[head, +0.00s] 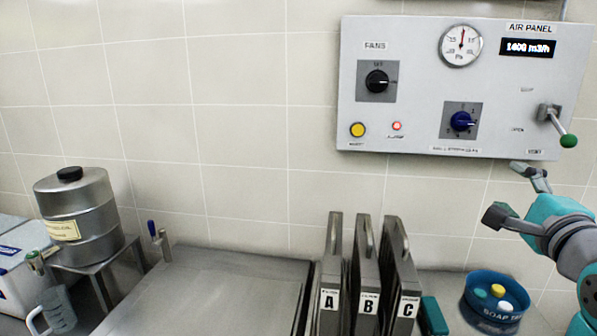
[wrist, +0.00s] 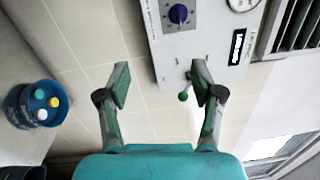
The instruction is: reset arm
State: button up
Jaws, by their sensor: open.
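My gripper (head: 514,193) is at the right of the head view, in front of the tiled wall and just below the air panel (head: 420,100). In the wrist view my gripper (wrist: 162,82) is open, its two fingers wide apart with nothing between them. The panel's green-tipped lever (head: 568,140) is above the gripper in the head view. In the wrist view the lever's green knob (wrist: 183,97) appears beside the right finger, beyond it; contact cannot be told.
A blue soap tub (head: 482,318) with coloured discs stands below my gripper. Panels A (head: 331,265), B (head: 366,270) and C (head: 403,275) stand upright left of it. A steel worktop (head: 205,290) is bare. A metal canister (head: 95,215) and a jug (head: 58,310) are at left.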

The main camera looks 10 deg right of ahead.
jog(key=a+f+n+y, duration=0.1)
jog(key=a+f+n, duration=0.15)
jog(key=f, duration=0.75)
jog(key=a+f+n, duration=0.2)
jog(key=a+f, duration=0.2)
jog(key=f, duration=0.6)
jog(key=s+a+f+n+g, duration=0.1)
jog(key=s+a+f+n, duration=0.2)
jog(key=f, duration=0.4)
jog(key=s+a+f+n, duration=0.2)
jog(key=s+a+f, duration=0.1)
jog(key=s+f, duration=0.3)
jog(key=s+a+f+n+g+y, duration=0.1)
jog(key=s+a+f+n, duration=0.2)
jog(key=s+f, duration=0.3)
jog(key=s+a+f+n+y, duration=0.1)
jog(key=s+a+f+n, duration=0.25)
jog(key=s, duration=0.45)
jog(key=s+a+n+y, duration=0.1)
jog(key=s+n, duration=0.2)
jog(key=s, duration=0.5)
jog(key=s+a+f+n+g, duration=0.1)
jog(key=s+a+n, duration=0.1)
jog(key=s, duration=0.6)
jog(key=shift+s+n+y, duration=0.15)
jog(key=shift+n+y, duration=0.25)
jog(key=shift+n, duration=0.3)
jog(key=shift+a+f, duration=0.1)
dwell(0.9)
